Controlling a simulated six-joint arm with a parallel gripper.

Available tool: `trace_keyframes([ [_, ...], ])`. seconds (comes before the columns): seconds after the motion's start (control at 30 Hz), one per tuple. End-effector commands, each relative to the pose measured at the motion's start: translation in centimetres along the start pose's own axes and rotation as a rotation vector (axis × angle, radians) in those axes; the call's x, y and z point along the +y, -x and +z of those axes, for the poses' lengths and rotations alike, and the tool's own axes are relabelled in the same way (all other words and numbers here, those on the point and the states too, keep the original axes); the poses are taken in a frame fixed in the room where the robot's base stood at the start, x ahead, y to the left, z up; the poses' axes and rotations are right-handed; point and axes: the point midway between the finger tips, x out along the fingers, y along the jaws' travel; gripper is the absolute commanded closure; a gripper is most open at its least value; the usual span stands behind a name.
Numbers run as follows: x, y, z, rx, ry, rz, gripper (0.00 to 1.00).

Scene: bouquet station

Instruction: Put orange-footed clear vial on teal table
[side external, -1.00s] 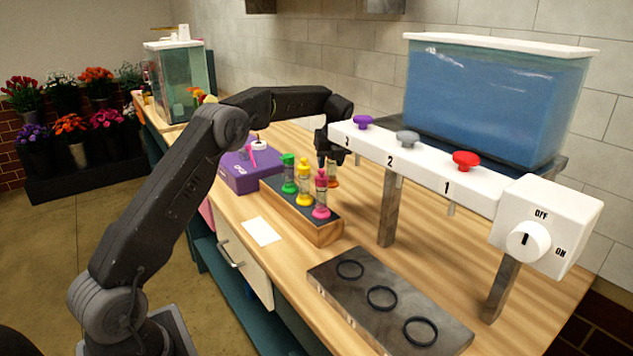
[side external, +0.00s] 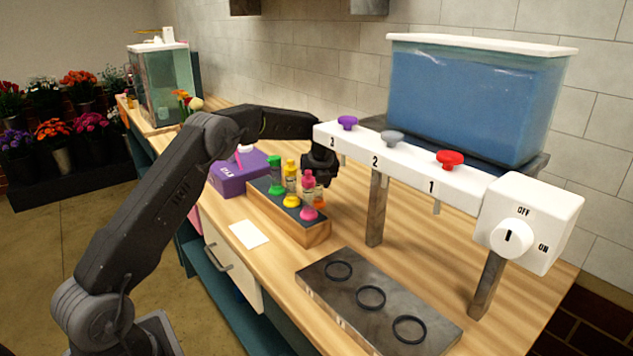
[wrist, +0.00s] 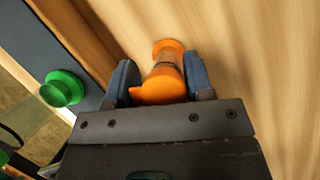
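The orange-footed clear vial (wrist: 168,61) shows in the wrist view between my fingers, with orange at both ends. In the side view its orange foot (side external: 320,203) is partly hidden behind the pink vial. My gripper (wrist: 160,80) is closed around the vial's near orange end; it also shows in the side view (side external: 320,175), pointing down behind the rack. The vial looks upright, low over bare wood; whether its foot touches is hard to tell. The table is a bench with a wooden top (side external: 345,215) and teal frame (side external: 236,312).
A rack (side external: 303,230) holds green (side external: 276,190), yellow (side external: 291,200) and pink (side external: 309,214) vials close beside my gripper. A white dispenser bar (side external: 405,168) stands to the right. A grey ring plate (side external: 340,295) lies in front. A purple box (side external: 228,180) stands left.

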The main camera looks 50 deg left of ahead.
Motion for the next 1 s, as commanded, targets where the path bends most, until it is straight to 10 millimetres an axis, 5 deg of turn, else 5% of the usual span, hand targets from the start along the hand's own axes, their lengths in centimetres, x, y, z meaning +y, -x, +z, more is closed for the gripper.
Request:
trace_keyframes([
  [0.2, 0.0, 0.0, 0.0, 0.0, 0.0, 0.0, 0.32],
  [0.57, 0.0, 0.9, 0.2, -0.001, 0.0, -0.002, 0.32],
  [1.0, -0.1, 9.4, 0.1, -0.002, 0.0, -0.002, 0.32],
])
